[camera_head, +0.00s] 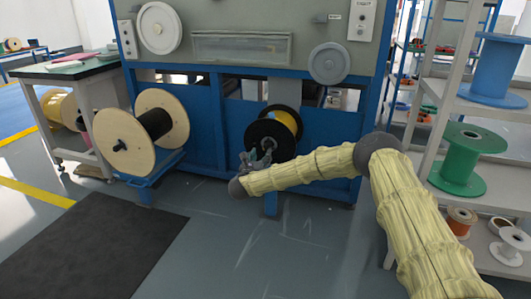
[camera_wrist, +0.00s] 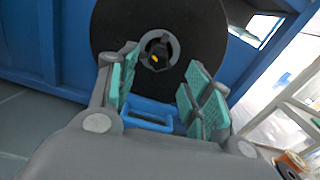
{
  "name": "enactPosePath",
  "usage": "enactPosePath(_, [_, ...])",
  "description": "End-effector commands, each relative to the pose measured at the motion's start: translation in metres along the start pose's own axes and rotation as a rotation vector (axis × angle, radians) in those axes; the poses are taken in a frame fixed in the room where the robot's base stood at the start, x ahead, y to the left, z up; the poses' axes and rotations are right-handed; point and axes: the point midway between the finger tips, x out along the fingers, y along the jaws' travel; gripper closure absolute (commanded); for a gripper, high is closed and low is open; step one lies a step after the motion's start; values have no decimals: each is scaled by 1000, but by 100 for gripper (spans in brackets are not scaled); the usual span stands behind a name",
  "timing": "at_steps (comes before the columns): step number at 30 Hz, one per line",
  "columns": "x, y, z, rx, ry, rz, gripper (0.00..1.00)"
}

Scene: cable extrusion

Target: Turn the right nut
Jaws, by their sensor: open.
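The right nut (camera_wrist: 172,44) is a grey ring around a dark centre with a small yellow spot. It sits at the middle of a black spool flange (camera_wrist: 205,35). In the head view the black spool (camera_head: 262,133), with yellow winding, is mounted low in the blue machine frame. My gripper (camera_wrist: 162,78) is open, its teal-padded fingers spread with the nut in view between and beyond them. I cannot tell how much distance separates the fingertips from the nut. In the head view my gripper (camera_head: 256,160) is in front of the spool's lower left and partly hides it.
A wooden spool (camera_head: 110,143) with black winding stands at the left. A blue bracket (camera_wrist: 150,110) shows below the nut, between the fingers. Shelves with a green reel (camera_head: 465,158) are at the right. A dark mat (camera_head: 95,250) lies on the floor; the floor in front is clear.

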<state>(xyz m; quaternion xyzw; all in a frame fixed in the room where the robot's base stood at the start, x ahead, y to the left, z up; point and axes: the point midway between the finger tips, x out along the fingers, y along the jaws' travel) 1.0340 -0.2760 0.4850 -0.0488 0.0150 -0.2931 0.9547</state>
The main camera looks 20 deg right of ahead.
Motion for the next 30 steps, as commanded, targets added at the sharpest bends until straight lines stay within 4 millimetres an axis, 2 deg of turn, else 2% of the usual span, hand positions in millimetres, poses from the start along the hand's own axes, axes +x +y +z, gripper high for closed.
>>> enactPosePath(6, [36,1,-3,-1,-1,0,51])
enactPosePath(12, [60,1,-2,-1,-1,1,51])
enactPosePath(18, [70,0,-1,-1,-1,1,51])
enactPosePath(26, [71,0,0,-2,0,2,51])
enactPosePath(27, [71,0,0,-2,0,2,52])
enactPosePath(30, [71,0,0,-2,0,2,71])
